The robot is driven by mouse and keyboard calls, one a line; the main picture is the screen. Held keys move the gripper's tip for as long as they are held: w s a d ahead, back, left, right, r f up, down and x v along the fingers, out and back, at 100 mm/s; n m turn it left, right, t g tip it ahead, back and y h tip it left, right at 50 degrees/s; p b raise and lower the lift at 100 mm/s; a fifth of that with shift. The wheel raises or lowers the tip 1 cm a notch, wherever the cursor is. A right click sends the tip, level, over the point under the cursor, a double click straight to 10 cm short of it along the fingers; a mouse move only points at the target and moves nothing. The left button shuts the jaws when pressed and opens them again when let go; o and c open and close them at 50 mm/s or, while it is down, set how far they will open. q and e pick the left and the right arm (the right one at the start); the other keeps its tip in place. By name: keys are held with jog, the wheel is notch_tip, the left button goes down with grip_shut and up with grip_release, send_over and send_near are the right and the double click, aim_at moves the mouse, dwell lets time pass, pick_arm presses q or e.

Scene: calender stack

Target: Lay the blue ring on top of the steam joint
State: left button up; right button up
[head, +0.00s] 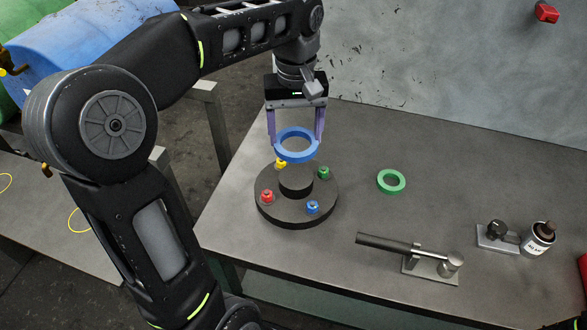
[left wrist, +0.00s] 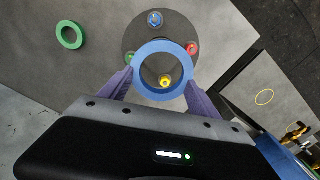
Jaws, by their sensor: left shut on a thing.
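The blue ring (head: 296,157) is between the two fingers of my left gripper (head: 296,140), which is shut on it. The ring is held roughly level above the steam joint (head: 262,208), a dark round flange with a raised hub on a grey table. In the left wrist view, the ring (left wrist: 186,92) and my left gripper (left wrist: 162,86) cover part of the joint (left wrist: 170,28). Red, blue, green and yellow bolts stand on the flange; the yellow bolt (left wrist: 165,81) shows through the ring's opening. I cannot tell the exact gap under the ring. My right gripper is not in view.
A green ring (head: 391,181) lies on the table (head: 350,130) right of the joint. A speckled wall stands behind.

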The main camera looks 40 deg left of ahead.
pick_arm(q)
send_over(296, 173)
notch_tip(296, 173, down, 5)
jog(key=shift+a+f, duration=0.1)
jog(key=shift+a, duration=0.05)
notch_tip(296, 173, down, 3)
jog(key=shift+f, duration=0.35)
jog(key=shift+f, duration=0.1)
jog(key=shift+f, duration=0.15)
jog(key=o, duration=1.3)
jog(key=shift+o, duration=0.2)
